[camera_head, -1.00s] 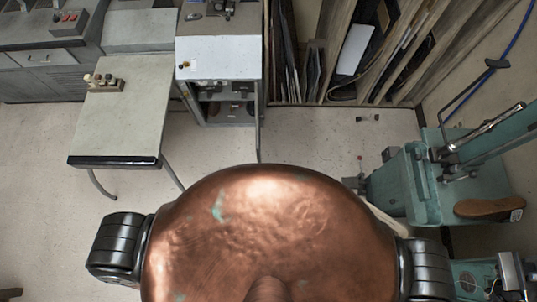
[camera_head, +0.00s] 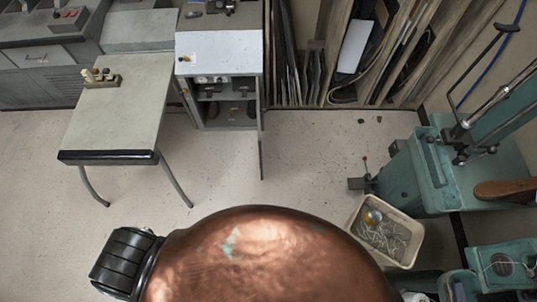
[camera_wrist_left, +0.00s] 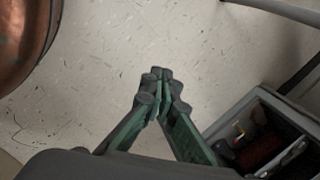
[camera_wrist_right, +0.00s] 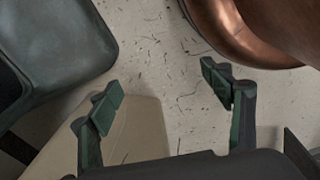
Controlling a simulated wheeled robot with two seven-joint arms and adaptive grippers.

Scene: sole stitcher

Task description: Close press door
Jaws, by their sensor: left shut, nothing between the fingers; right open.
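The grey press cabinet (camera_head: 218,60) stands at the back centre in the head view. Its front compartment (camera_head: 222,103) is open and dark, with shelves inside. A thin door (camera_head: 262,130) stands out from its right side, seen nearly edge-on. Neither gripper shows in the head view, and neither is seen touching the door. In the left wrist view my left gripper (camera_wrist_left: 160,75) is shut and empty above the pale floor. In the right wrist view my right gripper (camera_wrist_right: 164,85) is open with its fingers wide apart and nothing between them.
A grey table (camera_head: 118,110) stands left of the cabinet, with a small block of tools (camera_head: 100,78). A green machine (camera_head: 430,170) and a cream bin (camera_head: 403,257) stand at right. Upright boards (camera_head: 310,70) lean behind. A dark open box (camera_wrist_left: 265,135) is right of my left gripper.

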